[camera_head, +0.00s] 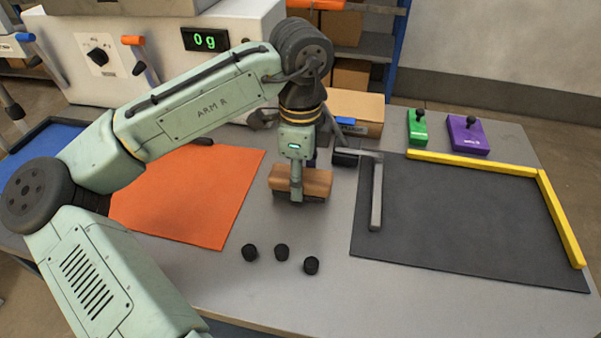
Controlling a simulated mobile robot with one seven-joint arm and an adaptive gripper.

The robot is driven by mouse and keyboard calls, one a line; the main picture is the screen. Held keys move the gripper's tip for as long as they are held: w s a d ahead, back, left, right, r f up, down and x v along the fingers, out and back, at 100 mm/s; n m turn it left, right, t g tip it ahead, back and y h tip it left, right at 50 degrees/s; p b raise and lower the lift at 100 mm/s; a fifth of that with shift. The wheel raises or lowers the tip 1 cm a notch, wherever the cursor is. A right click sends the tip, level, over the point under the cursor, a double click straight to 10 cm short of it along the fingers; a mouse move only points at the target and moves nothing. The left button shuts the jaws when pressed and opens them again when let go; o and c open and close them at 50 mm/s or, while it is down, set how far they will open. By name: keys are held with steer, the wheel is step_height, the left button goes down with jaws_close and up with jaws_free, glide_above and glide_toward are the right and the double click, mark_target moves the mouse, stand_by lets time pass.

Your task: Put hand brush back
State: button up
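The hand brush (316,182) has a brown-orange wooden body with a dark underside. It is at the middle of the grey table, just right of the orange mat. My gripper (296,190) points down over it, with one finger in front of the brush's near side. The other finger is hidden behind the brush, so I cannot tell whether the grip is closed. I also cannot tell whether the brush touches the table.
An orange mat (215,200) lies left and a dark mat (460,220) with a yellow edge bar (470,163) lies right. A grey bar (376,195) is near the brush. Three black knobs (282,252) stand in front. A cardboard box (358,108) is behind.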

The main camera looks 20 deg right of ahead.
steer(key=shift+f, duration=0.1)
steer(key=o, duration=1.1)
step_height(320, 180, up, 12)
stand_by(0.4)
